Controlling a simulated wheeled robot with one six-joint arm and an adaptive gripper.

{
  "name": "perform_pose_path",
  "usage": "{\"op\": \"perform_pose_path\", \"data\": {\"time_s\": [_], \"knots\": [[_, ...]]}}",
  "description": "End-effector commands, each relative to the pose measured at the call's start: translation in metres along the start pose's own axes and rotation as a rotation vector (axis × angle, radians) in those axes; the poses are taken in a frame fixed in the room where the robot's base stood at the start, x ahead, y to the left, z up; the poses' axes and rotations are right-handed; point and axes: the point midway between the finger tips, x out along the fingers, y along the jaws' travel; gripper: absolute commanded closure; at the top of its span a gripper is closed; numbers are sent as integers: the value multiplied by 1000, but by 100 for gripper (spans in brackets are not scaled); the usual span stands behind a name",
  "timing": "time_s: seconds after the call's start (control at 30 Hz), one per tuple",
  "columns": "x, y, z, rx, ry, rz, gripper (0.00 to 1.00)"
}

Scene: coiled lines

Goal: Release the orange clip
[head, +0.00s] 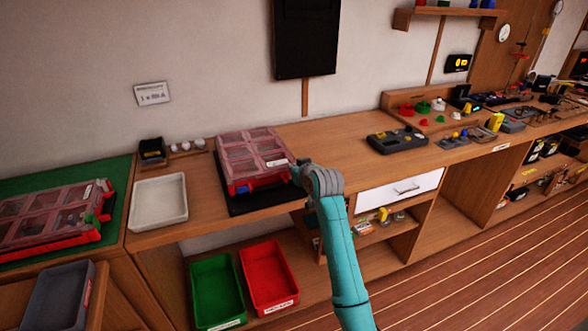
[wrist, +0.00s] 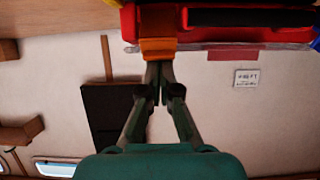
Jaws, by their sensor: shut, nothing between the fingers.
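The orange clip (wrist: 158,48) is on the side of a red case (wrist: 205,36) at the top of the wrist view. My gripper (wrist: 158,68) is shut and empty, its fingertips right at the clip's edge; I cannot tell whether they touch it. In the head view the case with a clear reddish lid (head: 250,150) lies closed on a black mat (head: 262,199) on the wooden bench. My gripper's end is at the case's front right corner there, mostly hidden by my arm, and I cannot make out the clip.
A white tray (head: 159,203) stands left of the case. A similar case (head: 50,212) lies on a green mat farther left. Green (head: 217,290) and red (head: 268,276) bins sit below the bench. Bare bench top (head: 330,140) lies to the right, before a dark grey device (head: 397,140).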

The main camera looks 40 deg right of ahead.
Motion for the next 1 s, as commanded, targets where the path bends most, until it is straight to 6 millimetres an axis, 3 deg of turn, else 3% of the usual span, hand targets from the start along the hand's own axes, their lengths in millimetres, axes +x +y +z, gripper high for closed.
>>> {"op": "perform_pose_path", "data": {"time_s": [0.33,0.7,1.0], "knots": [[13,0,-1,0,-1,0,100],[14,0,-2,0,-1,0,100],[19,-6,-32,-1,2,-3,100]]}}
